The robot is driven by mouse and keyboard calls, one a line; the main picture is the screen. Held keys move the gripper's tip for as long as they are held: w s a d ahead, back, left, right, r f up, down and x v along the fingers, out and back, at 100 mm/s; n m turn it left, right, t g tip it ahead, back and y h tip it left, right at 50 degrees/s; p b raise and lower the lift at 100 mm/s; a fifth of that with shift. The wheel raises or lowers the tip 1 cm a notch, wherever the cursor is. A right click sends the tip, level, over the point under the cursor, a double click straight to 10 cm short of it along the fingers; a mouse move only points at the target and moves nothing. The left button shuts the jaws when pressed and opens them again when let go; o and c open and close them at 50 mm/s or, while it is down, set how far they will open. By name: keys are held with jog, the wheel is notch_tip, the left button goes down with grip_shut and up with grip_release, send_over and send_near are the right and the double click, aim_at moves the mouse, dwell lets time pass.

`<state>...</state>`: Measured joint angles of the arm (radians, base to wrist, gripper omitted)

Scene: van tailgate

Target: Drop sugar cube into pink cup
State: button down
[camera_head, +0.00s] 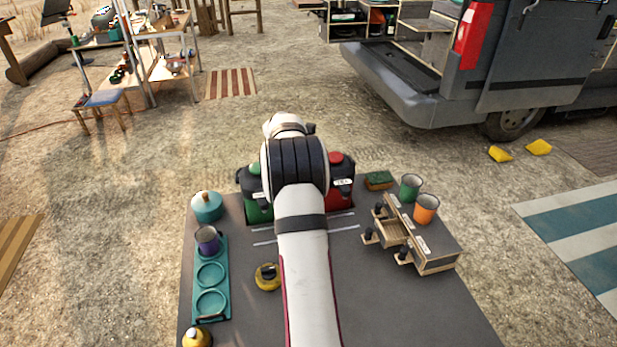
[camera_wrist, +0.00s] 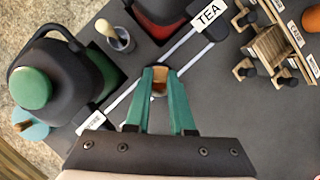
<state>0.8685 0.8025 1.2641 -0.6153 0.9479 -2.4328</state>
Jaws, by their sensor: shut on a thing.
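My gripper (camera_wrist: 160,76) points down over the table in the wrist view, its teal fingers nearly together. A small brownish thing, apparently the sugar cube (camera_wrist: 160,74), is between the fingertips. A pale, orange-tinted rounded shape shows just behind it between the fingers; I cannot tell what it is. In the head view my arm hides the gripper and the table under it. I cannot make out a pink cup in either view. The cups I see are a purple cup (camera_head: 207,241) in the teal holder (camera_head: 222,262), a green cup (camera_head: 410,188) and an orange cup (camera_head: 426,210).
A green-lidded dark container (camera_wrist: 62,80) and a red one (camera_head: 341,185) stand at the back, with a small pot (camera_wrist: 118,40) between them. A labelled wooden drawer box (camera_head: 437,258) is on the right. A yellow round thing (camera_head: 267,276) lies left of my arm. The table front is mostly clear.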

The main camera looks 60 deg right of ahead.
jog(key=c, duration=0.7)
grip_release()
jog(key=v, duration=1.5)
jog(key=shift+a+r, duration=0.25)
jog(key=shift+r, duration=0.05)
jog(key=s+a+m+t+y, duration=0.2)
jog(key=a+m, duration=0.8)
jog(key=a, duration=1.6)
jog(key=s+a+f+m+y, duration=0.1)
jog(key=s+a+f+m, duration=0.1)
jog(key=s+a+m, duration=0.2)
jog(key=s+a+f+m+g+y, duration=0.1)
jog(key=s+a+f+m, duration=0.1)
jog(key=s+a+m, duration=0.2)
jog(key=s+a+f+m+g+y, duration=0.1)
jog(key=s+a+f+m+y, duration=0.1)
jog(key=s+a+m, duration=0.3)
jog(key=shift+s+a, duration=1.05)
jog(key=shift+a, duration=0.2)
jog(key=shift+s+a, duration=1.1)
jog(key=shift+a, duration=0.15)
